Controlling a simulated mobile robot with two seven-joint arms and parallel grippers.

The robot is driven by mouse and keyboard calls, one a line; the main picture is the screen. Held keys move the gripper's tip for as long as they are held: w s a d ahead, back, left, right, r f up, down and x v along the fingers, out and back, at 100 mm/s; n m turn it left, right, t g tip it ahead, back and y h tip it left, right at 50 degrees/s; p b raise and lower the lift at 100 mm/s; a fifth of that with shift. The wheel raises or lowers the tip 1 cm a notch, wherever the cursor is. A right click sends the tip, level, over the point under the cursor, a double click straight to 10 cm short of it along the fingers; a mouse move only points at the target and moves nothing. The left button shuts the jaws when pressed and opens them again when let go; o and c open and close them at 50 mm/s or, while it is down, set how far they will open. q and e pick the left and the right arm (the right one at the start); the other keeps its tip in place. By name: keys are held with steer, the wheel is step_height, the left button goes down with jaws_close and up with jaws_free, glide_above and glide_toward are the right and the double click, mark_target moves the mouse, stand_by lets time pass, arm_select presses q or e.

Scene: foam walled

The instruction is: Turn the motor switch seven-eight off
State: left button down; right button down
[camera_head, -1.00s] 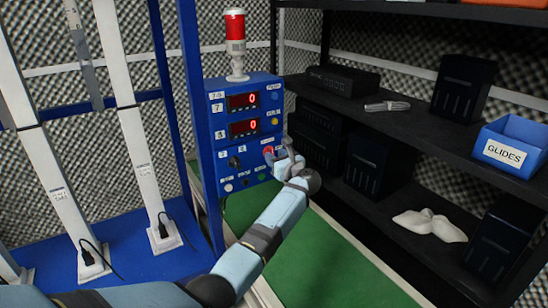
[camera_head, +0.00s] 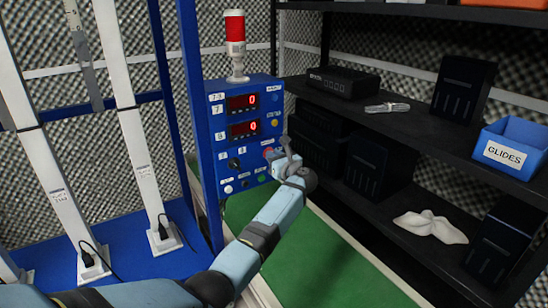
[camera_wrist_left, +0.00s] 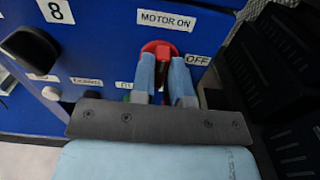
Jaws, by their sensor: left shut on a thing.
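The blue control panel (camera_head: 213,165) stands at the middle left, with labels 7 and 8 beside two red displays that both read 0. The red motor switch (camera_wrist_left: 158,46) shows in the left wrist view, under a "MOTOR ON" label (camera_wrist_left: 167,20) and left of an "OFF" label (camera_wrist_left: 198,60). My left gripper (camera_wrist_left: 166,72) is shut on the red switch, one finger on each side. In the head view my left gripper (camera_head: 279,160) is at the panel's lower right and partly covers the switch. My right gripper is not in view.
A black knob (camera_wrist_left: 32,48) sits left of the switch, with several small buttons below. A red and white signal lamp (camera_head: 235,45) tops the panel. Black shelves (camera_head: 430,130) with dark boxes and a blue "GLIDES" bin (camera_head: 513,148) stand close at the right.

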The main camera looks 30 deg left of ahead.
arm_select(q)
steer(key=m+p, duration=0.4)
steer(key=m, duration=0.4)
steer(key=m+p, duration=0.4)
steer(key=m, duration=0.5)
steer(key=shift+w+d+f+m, duration=0.15)
steer(key=shift+f+m, duration=0.05)
steer(key=shift+m, duration=0.1)
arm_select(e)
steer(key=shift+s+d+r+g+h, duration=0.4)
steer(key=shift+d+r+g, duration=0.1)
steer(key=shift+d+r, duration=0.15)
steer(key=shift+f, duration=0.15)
arm_select(q)
steer(key=c, duration=1.1)
jaws_free()
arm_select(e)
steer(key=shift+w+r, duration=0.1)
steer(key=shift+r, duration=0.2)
